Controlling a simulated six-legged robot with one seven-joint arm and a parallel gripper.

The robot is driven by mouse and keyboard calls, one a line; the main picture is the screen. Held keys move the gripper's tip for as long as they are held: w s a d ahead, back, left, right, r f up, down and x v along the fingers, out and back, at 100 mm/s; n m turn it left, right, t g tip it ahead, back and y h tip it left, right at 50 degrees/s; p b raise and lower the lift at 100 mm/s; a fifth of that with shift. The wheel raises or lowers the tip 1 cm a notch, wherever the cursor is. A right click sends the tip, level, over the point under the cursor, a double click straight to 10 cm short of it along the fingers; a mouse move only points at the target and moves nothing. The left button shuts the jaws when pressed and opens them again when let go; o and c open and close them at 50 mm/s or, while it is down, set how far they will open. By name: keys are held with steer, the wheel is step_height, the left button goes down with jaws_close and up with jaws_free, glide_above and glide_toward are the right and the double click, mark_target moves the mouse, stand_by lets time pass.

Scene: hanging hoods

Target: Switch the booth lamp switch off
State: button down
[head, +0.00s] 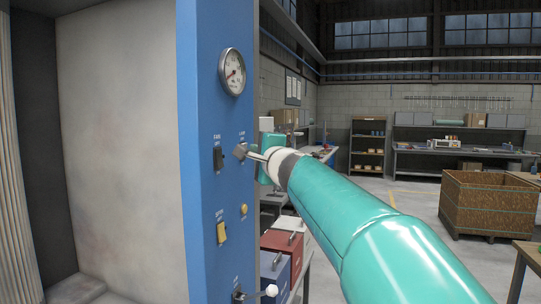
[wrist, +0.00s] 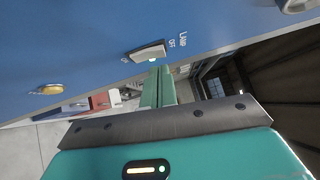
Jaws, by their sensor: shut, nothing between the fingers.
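The booth lamp switch (wrist: 148,51) is a small grey rocker on the blue panel, with lettering reading LAMP and OFF beside it in the wrist view. A small pale glow shows at its lower edge. In the head view the switch (head: 239,152) sits at the panel's right side, partly behind my gripper tip. My gripper (head: 252,156) is shut and empty. Its green fingers (wrist: 159,72) point at the switch and end right by its edge in the wrist view. I cannot tell whether they touch it, or which way the rocker is set.
The blue panel (head: 204,100) also carries a round gauge (head: 232,71), a dark switch (head: 218,158), a yellow switch (head: 221,232) and a yellow knob (head: 243,209). Toolboxes (head: 281,252) stand beside the panel. A wooden crate (head: 485,202) stands farther right on open floor.

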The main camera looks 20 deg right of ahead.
steer(key=shift+w+a+r, duration=0.1)
steer(key=shift+w+a, duration=0.2)
steer(key=shift+w, duration=0.05)
steer(key=shift+w+a+r, duration=0.1)
steer(key=shift+a, duration=0.05)
stand_by(0.4)
